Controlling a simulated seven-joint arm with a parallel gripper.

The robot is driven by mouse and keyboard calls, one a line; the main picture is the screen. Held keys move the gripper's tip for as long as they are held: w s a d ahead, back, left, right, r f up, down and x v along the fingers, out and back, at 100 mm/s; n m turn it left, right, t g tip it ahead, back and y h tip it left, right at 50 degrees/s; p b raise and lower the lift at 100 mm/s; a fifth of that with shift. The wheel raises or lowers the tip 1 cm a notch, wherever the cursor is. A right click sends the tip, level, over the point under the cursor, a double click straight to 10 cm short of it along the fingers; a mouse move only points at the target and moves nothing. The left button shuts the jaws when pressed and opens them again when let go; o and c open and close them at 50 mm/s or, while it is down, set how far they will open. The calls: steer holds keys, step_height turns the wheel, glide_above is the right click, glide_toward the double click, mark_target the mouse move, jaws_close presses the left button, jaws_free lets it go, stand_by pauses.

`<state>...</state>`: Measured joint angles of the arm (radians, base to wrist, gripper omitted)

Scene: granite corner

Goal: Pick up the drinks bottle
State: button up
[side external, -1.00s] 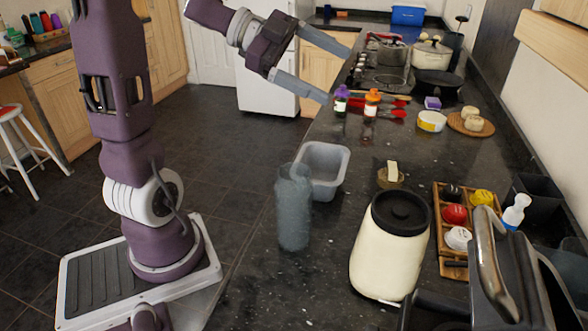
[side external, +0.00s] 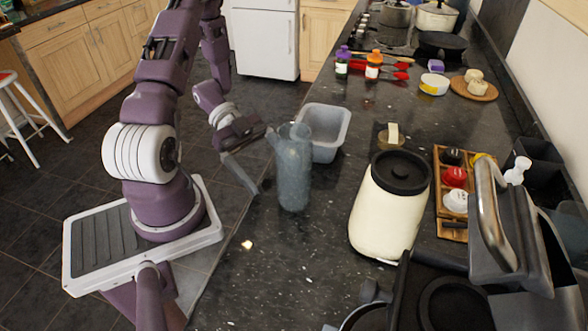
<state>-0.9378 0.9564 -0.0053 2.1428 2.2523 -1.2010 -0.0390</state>
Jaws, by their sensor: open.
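The drinks bottle (side external: 293,178) looks like a tall, grey-blue, translucent cylinder. It stands upright on the dark granite counter, near its left edge. My gripper (side external: 264,168) is just left of the bottle, low at the counter edge, with its fingers spread and pointing towards the bottle. One finger hangs down in clear view, apart from the bottle. The other finger reaches the bottle's upper left side and its tip is partly hidden; I cannot tell whether it touches. Nothing is between the fingers.
A grey open tub (side external: 325,130) stands close behind the bottle. A cream jar with a black lid (side external: 385,215) stands to the right. A wooden tray (side external: 452,230) of coloured items and a grey appliance (side external: 520,235) are farther right. The counter in front of the bottle is clear.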

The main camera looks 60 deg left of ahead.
mark_target(312, 165)
steer(key=x, duration=0.4)
steer(key=w+x, duration=0.1)
steer(key=x, duration=0.2)
steer(key=shift+r, duration=0.2)
steer(key=c, duration=1.6)
steer(key=shift+o, duration=0.2)
steer(key=shift+n+t, duration=0.3)
steer(key=r, duration=0.7)
steer(key=w+r, duration=0.1)
steer(key=r, duration=0.2)
steer(key=shift+d+r, duration=0.15)
steer(key=shift+d, duration=0.05)
steer(key=w+a+r+n+t+y, duration=0.1)
steer(key=w+r+n+t+y, duration=0.3)
steer(key=w, duration=0.4)
steer(key=w+a+r+n+t+y, duration=0.1)
steer(key=w+r+n+t+y, duration=0.1)
steer(key=w+n+t+y, duration=0.4)
steer(key=s+f+m+g+h, duration=0.2)
steer(key=s+m+g+h, duration=0.1)
steer(key=s, duration=0.2)
steer(key=s+d+f+m+g+h, duration=0.1)
steer(key=s+f+m+g+h, duration=0.1)
steer(key=s+m+g+h, duration=0.1)
steer(key=s+f+m+g+h, duration=0.2)
steer(key=s+m+g+h, duration=0.2)
steer(key=s, duration=0.3)
steer(key=shift+d+f+m+g, duration=0.1)
steer(key=shift+d+m+g, duration=0.2)
